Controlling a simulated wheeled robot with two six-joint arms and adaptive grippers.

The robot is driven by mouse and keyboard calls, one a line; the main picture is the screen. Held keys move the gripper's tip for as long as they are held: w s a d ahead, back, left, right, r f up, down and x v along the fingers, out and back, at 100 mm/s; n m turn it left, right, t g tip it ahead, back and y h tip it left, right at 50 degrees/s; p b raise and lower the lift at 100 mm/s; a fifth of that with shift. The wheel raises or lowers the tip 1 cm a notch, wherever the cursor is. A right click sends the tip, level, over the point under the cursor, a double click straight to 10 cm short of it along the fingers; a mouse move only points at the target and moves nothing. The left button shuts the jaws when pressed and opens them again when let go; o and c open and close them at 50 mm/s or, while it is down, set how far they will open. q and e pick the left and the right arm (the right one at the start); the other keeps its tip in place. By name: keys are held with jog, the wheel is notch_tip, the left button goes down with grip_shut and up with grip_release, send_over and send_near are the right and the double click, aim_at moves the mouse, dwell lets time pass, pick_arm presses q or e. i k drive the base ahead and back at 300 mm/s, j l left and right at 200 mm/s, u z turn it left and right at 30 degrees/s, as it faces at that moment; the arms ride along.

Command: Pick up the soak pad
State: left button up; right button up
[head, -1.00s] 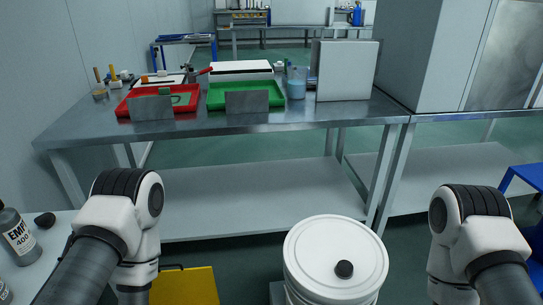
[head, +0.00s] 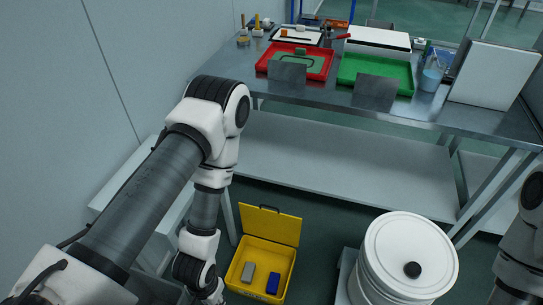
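I cannot tell for sure which thing is the soak pad. An open yellow box (head: 236,285) on the floor holds a grey block (head: 248,272) and a blue block (head: 273,282), lying apart side by side. In the red tray (head: 322,68) on the bench lies a small green piece (head: 301,52). My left arm reaches down just left of the yellow box, and its wrist runs out of the bottom edge, so the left gripper's fingers are out of sight. My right arm shows only at the right edge, and its gripper is out of sight.
A white lidded drum (head: 385,245) stands right of the yellow box. The steel bench (head: 420,113) also carries a green tray (head: 345,78), a cup of blue liquid (head: 431,78) and a white panel (head: 490,78). The bench's lower shelf (head: 340,165) is bare.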

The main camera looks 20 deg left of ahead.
aim_at(249, 273)
jog(key=j+u, duration=0.1)
jog(key=u, duration=0.6)
jog(key=k+j, duration=0.1)
jog(key=k, duration=0.2)
jog(key=k+j, duration=0.15)
jog(key=k, duration=0.1)
